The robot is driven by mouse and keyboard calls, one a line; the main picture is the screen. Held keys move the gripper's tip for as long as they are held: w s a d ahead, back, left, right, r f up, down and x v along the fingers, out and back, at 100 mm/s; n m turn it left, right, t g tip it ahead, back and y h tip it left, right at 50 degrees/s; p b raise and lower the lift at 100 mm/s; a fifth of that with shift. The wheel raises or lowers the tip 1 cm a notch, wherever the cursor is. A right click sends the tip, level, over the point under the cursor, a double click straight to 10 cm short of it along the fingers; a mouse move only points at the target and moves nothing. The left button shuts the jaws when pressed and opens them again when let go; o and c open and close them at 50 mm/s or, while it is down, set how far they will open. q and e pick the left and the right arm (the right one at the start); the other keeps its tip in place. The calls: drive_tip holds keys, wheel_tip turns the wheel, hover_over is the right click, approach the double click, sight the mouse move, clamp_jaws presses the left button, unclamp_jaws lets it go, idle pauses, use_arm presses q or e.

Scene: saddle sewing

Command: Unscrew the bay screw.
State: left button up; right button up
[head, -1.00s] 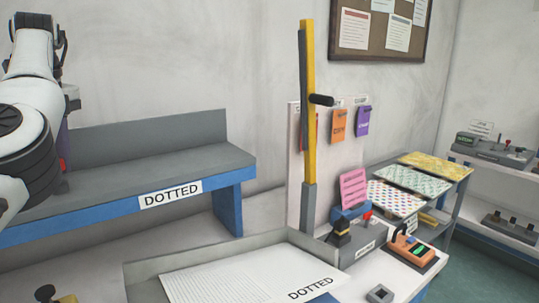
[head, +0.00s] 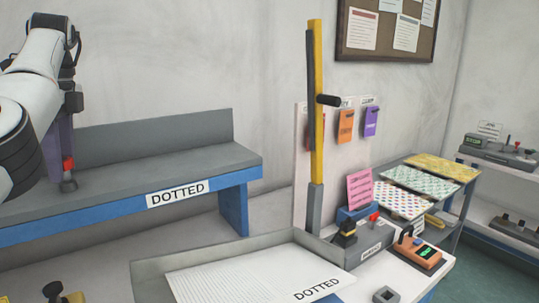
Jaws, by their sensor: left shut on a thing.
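My left arm comes in at the upper left. Its gripper (head: 73,101) is mostly hidden behind the arm's white and black links, and its fingertips do not show clearly. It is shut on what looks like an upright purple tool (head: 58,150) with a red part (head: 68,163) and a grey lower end. That end appears over or against the grey bench top (head: 120,178); contact cannot be told. I cannot pick out the bay screw for certain. My right gripper is not in view.
A grey tray (head: 150,284) labelled DOTTED holds a white ribbed sheet (head: 250,275). A yellow and grey post (head: 317,120) stands behind it. An orange device (head: 422,256) sits at the right. A black knob (head: 52,289) shows at the lower left. Patterned sheets (head: 415,178) lie farther right.

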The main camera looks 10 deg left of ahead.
use_arm(q)
drive_tip(key=o, duration=1.1)
drive_tip(key=shift+f+m+b, duration=0.2)
drive_tip(key=shift+m+b, duration=0.25)
drive_tip(key=shift+m, duration=0.25)
drive_tip(key=shift+m+b, duration=0.35)
drive_tip(key=shift+m, duration=0.35)
drive_tip(key=m, duration=0.2)
drive_tip(key=shift+r+m+t+b, duration=0.15)
drive_tip(key=shift+m+t+b, duration=0.2)
drive_tip(key=shift+m+t, duration=0.05)
drive_tip(key=m+b, duration=0.1)
drive_tip(key=m, duration=0.1)
drive_tip(key=shift+m, duration=0.3)
drive_tip(key=m+t+b, duration=0.1)
drive_tip(key=m, duration=0.7)
drive_tip(key=shift+m+h, duration=0.3)
drive_tip(key=shift+h, duration=0.1)
